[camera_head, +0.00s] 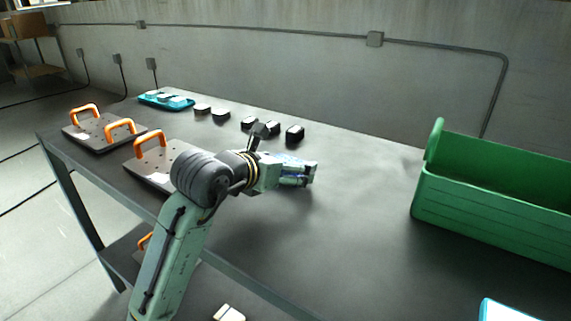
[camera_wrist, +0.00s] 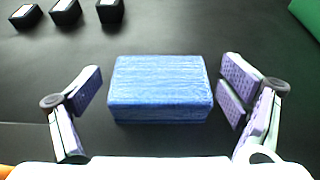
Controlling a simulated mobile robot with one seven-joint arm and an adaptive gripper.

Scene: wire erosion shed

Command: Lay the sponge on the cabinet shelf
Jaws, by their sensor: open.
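A blue block, which looks like the sponge (camera_wrist: 160,88), lies flat on the dark tabletop in the wrist view. My gripper (camera_wrist: 163,93) is open, with one finger to the left of the block and one to the right. Gaps show between the block and both fingers. In the head view my gripper (camera_head: 301,175) is low over the middle of the table, and the block is mostly hidden by it. I cannot make out a cabinet shelf for certain in either view.
A green bin (camera_head: 490,211) stands on the table's right. Several dark blocks (camera_head: 294,134) and a blue tray (camera_head: 166,100) lie along the back. Plates with orange handles (camera_head: 152,169) are at the left. Bare tabletop (camera_head: 360,215) lies between my gripper and the bin.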

